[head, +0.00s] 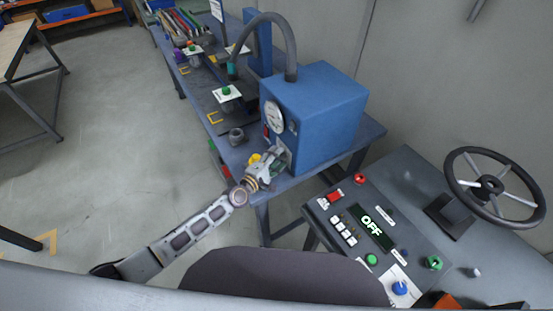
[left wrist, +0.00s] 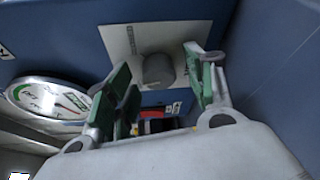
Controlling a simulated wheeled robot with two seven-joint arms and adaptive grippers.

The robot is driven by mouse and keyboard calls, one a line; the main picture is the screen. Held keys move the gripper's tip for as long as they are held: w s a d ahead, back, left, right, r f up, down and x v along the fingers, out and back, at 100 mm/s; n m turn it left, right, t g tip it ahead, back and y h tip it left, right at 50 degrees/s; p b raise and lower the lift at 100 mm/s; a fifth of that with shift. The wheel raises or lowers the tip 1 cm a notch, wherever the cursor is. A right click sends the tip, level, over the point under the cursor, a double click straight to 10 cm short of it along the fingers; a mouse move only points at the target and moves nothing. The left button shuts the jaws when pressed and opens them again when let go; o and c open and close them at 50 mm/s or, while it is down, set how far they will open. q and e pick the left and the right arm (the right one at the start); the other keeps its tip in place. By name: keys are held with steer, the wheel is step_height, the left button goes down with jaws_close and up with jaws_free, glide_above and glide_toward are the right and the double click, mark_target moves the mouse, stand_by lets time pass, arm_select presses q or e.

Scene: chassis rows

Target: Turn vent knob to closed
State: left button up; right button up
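The vent knob appears to be the dark grey round knob (left wrist: 158,70) on a pale plate (left wrist: 128,45), fixed to the face of a blue box (head: 318,115). In the head view my gripper covers it. My left gripper (head: 268,160) is at the front face of the blue box. In the left wrist view its green-padded fingers (left wrist: 160,85) are spread apart, one on each side of the knob, with visible gaps. I cannot tell the knob's setting. My right gripper is not in view.
A round gauge (head: 274,117) sits on the box face beside the gripper. A grey hose (head: 268,20) arches from the box top. The blue bench (head: 365,135) carries green-button stations. A control console (head: 325,225) reading OFF and a steering wheel (head: 495,187) stand at right.

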arm_select(q)
steer(key=shift+v, duration=5.95)
